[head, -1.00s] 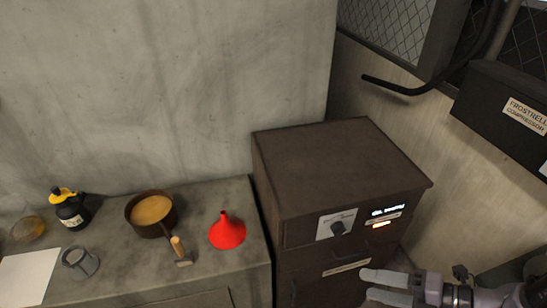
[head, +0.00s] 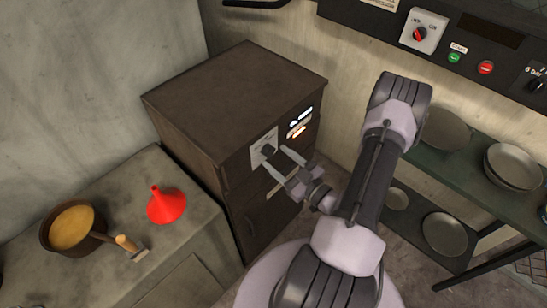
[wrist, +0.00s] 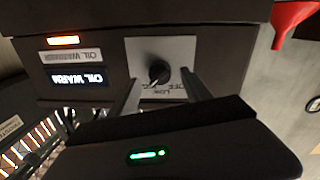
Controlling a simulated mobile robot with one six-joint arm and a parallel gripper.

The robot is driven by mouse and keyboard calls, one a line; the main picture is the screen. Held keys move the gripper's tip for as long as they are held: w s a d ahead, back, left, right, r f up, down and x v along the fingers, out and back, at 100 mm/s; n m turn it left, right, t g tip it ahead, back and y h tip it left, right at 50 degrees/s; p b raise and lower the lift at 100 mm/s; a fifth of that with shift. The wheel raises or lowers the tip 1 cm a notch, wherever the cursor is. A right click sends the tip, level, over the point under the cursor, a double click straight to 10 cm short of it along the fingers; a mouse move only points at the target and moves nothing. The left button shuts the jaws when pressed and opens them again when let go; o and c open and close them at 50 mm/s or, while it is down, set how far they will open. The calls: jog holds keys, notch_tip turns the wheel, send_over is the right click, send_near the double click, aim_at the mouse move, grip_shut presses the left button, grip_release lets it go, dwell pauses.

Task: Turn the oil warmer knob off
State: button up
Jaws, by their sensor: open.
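The oil warmer (head: 235,105) is a dark brown cabinet standing against the wall. Its black knob (head: 268,150) sits on a pale plate on the front face. The knob also shows in the wrist view (wrist: 159,73), upside down, with an orange light (wrist: 63,41) and a lit display (wrist: 76,79) beside it. My gripper (head: 276,159) is open in front of the knob. In the wrist view its two fingers (wrist: 160,84) point at the plate, one on each side of the knob. I cannot tell whether either finger touches it.
A counter (head: 190,225) to the left bears a red funnel (head: 166,205) and a pot of yellow oil (head: 72,226). A shelf (head: 455,165) with several metal bowls stands at the right. A control panel (head: 470,38) is above it.

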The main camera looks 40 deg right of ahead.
aim_at(269, 151)
jog(key=shift+w, duration=1.15)
jog(key=shift+c, duration=0.5)
grip_shut()
